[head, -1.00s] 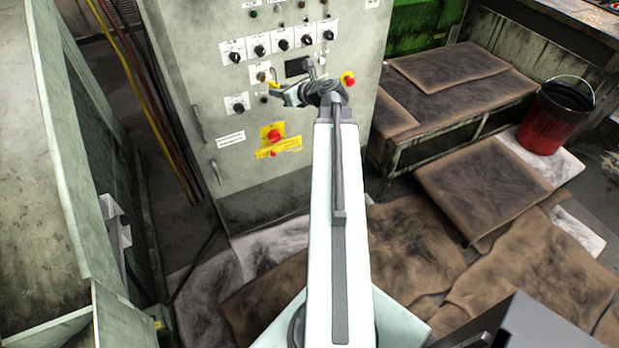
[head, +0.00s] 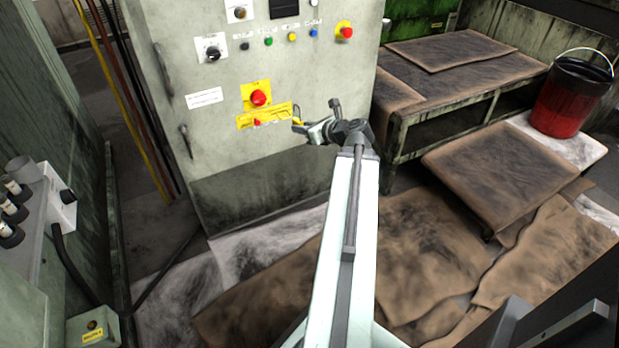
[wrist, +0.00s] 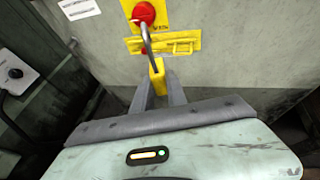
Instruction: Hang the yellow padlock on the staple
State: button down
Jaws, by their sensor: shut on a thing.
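My gripper (head: 310,127) is shut on the yellow padlock (wrist: 157,80). The padlock's grey shackle points up and away from the fingers in the wrist view. In the head view the padlock (head: 297,119) shows small at the gripper's tip, just right of the yellow hasp plate (head: 270,115) on the cabinet. The plate also shows in the wrist view (wrist: 180,45), with the shackle in front of it. A small red part (head: 257,122) sits on the plate. I cannot make out the staple clearly or tell whether the shackle touches anything.
A red knob (head: 259,98) on a yellow plate sits just above the hasp. The cabinet door has handles (head: 186,141) at the left. A low bench (head: 470,60) and a red bucket (head: 567,100) stand to the right. Stained sheets (head: 420,240) cover the floor.

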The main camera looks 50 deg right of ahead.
notch_tip(320, 180, down, 9)
jog(key=s+d+b, duration=0.1)
jog(key=s+b, duration=0.1)
jog(key=b, duration=0.3)
jog(key=shift+s+b, duration=0.2)
jog(key=shift+b, duration=0.15)
jog(key=shift+w, duration=0.1)
jog(key=w+d+f+b, duration=0.1)
jog(key=w+d, duration=0.1)
jog(key=w, duration=0.5)
jog(key=w+d+f+b, duration=0.2)
jog(key=w+d, duration=0.1)
jog(key=w, duration=0.3)
jog(key=shift+w+d, duration=0.35)
jog(key=c, duration=1.3)
grip_release()
jog(key=shift+o, duration=0.2)
